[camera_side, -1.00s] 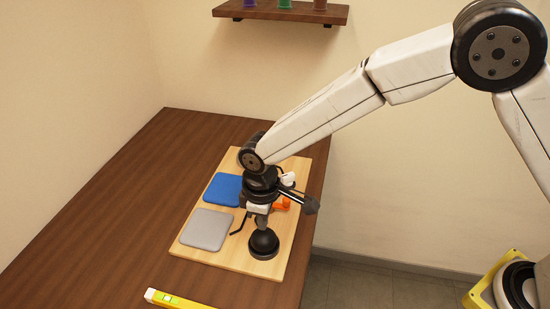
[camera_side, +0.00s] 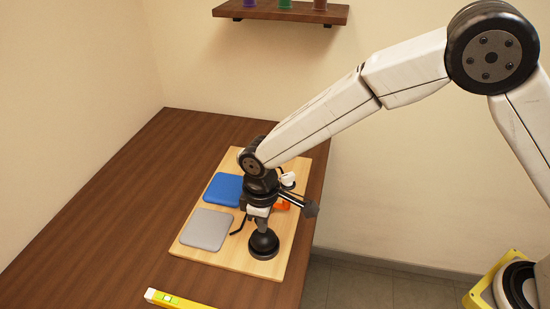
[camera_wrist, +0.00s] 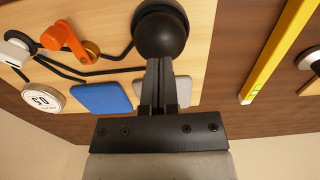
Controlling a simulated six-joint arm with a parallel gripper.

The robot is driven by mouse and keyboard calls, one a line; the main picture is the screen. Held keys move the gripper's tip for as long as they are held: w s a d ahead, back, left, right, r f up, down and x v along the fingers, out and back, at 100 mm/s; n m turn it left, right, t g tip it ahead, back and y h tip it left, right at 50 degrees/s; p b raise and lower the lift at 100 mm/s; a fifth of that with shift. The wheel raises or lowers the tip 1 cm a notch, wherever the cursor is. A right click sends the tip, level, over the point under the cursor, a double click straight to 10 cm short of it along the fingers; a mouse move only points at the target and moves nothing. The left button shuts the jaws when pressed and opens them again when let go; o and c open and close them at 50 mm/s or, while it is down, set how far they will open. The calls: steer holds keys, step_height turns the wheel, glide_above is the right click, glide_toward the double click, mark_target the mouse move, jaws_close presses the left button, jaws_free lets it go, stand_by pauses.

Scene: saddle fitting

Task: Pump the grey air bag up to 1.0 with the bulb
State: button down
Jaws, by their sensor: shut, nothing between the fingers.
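The grey air bag (camera_side: 207,230) lies flat on the light wooden board, front left; in the wrist view a part of it (camera_wrist: 183,91) shows behind my fingers. The black bulb (camera_side: 263,243) stands on the board to the right of the grey bag, and it also shows in the wrist view (camera_wrist: 160,33). My gripper (camera_side: 263,226) points down with its fingers shut and empty, right over the top of the bulb. In the wrist view the fingertips (camera_wrist: 159,62) meet the bulb's edge; I cannot tell whether they press on it.
A blue bag (camera_side: 223,189) lies behind the grey one. An orange lever (camera_wrist: 65,40), black hoses and a round white gauge (camera_wrist: 42,98) are on the board (camera_side: 240,262). A yellow level (camera_side: 175,299) lies at the table's front. The table's left side is clear.

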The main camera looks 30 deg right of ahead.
steer(key=shift+f, duration=0.25)
steer(key=shift+f, duration=0.35)
steer(key=shift+f, duration=0.95)
steer(key=shift+r, duration=2)
steer(key=shift+r, duration=0.1)
steer(key=shift+r, duration=2.45)
